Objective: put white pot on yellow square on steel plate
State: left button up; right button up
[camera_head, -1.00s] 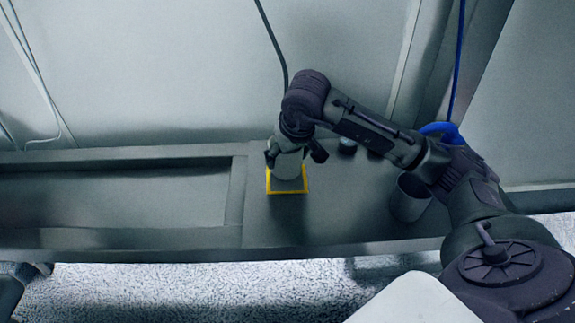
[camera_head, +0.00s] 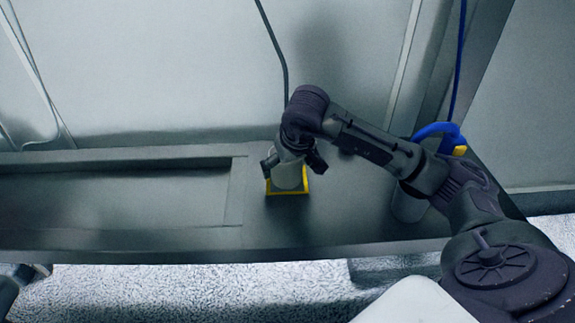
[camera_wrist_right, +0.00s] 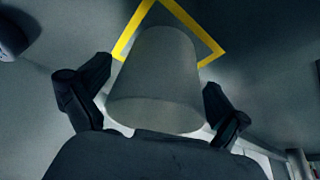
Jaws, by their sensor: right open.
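The white pot (camera_head: 287,176) stands upright inside the yellow square (camera_head: 287,193) on the dark steel plate (camera_head: 300,225). In the right wrist view the pot (camera_wrist_right: 160,82) fills the middle, with the yellow outline (camera_wrist_right: 208,42) around its far end. My right gripper (camera_head: 293,162) is over the pot, and its fingers (camera_wrist_right: 155,100) are spread on either side with gaps between them and the pot. The pot's upper part is partly hidden by the gripper in the head view. My left gripper is not clearly visible.
A grey cylindrical container (camera_head: 408,204) stands on the right of the plate, partly behind my arm. A recessed tray (camera_head: 120,200) lies to the left. The plate in front of the square is clear.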

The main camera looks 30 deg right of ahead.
jog(key=shift+r, duration=0.25)
pick_arm(q)
jog(key=shift+p+x, duration=1.25)
jog(key=shift+x, duration=0.15)
pick_arm(e)
jog(key=v, duration=1.1)
jog(key=shift+r, duration=0.3)
pick_arm(q)
jog(key=shift+d, duration=0.1)
pick_arm(e)
jog(key=shift+s, duration=0.15)
